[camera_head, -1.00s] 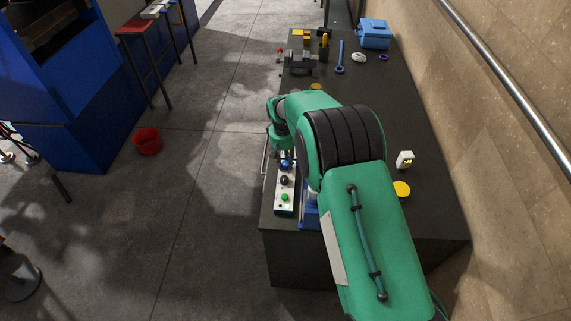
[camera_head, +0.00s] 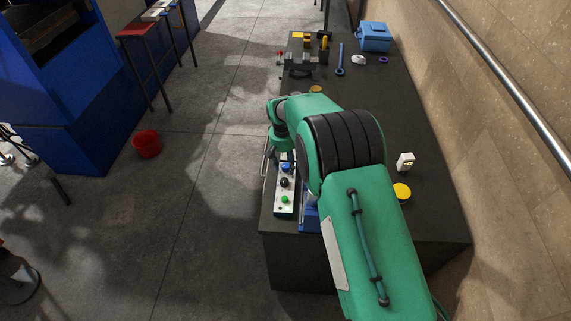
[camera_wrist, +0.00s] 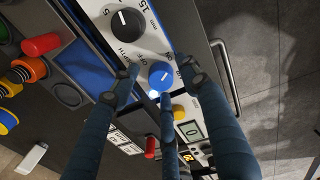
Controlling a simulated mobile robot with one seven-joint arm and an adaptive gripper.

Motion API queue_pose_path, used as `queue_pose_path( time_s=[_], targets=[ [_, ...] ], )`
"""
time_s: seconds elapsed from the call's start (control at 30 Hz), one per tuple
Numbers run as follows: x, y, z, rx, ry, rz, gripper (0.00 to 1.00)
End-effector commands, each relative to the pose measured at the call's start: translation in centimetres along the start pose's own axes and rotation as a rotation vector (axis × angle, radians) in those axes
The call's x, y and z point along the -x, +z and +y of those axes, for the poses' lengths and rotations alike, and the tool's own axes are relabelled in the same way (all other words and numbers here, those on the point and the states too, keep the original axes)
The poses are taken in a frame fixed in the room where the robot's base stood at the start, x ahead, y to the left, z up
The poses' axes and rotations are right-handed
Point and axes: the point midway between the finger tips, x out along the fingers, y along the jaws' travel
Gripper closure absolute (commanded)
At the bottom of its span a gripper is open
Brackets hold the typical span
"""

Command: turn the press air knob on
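A blue round knob (camera_wrist: 161,76) with a short white pointer line sits on a light control panel (camera_wrist: 152,40) in the wrist view. ON and OFF marks are printed beside it; I cannot tell surely which one the pointer faces. My gripper (camera_wrist: 159,84) has its dark blue fingers spread around the knob, with gaps between the fingertips and the knob. Nothing is held. In the head view the blue knob (camera_head: 286,167) is at the panel's far end, just below my wrist, and my fingers are mostly hidden there.
A green button (camera_head: 285,199) is at the panel's near end. The wrist view shows a metal handle (camera_wrist: 222,58), a red button (camera_wrist: 42,44) and a small display (camera_wrist: 190,130). The dark bench (camera_head: 425,205) carries a yellow disc (camera_head: 402,191).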

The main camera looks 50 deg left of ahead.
Motion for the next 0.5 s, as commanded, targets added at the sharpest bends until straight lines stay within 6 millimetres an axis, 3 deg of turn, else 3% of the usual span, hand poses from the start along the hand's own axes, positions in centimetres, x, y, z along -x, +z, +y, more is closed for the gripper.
queue_pose_path(
  time_s=[0.3,0.5],
  targets=[
    [0.2,-0.1,0.0,0.0,0.0,0.002,0.54],
    [1.4,-0.1,0.0,0.0,0.0,0.003,0.54]
  ],
)
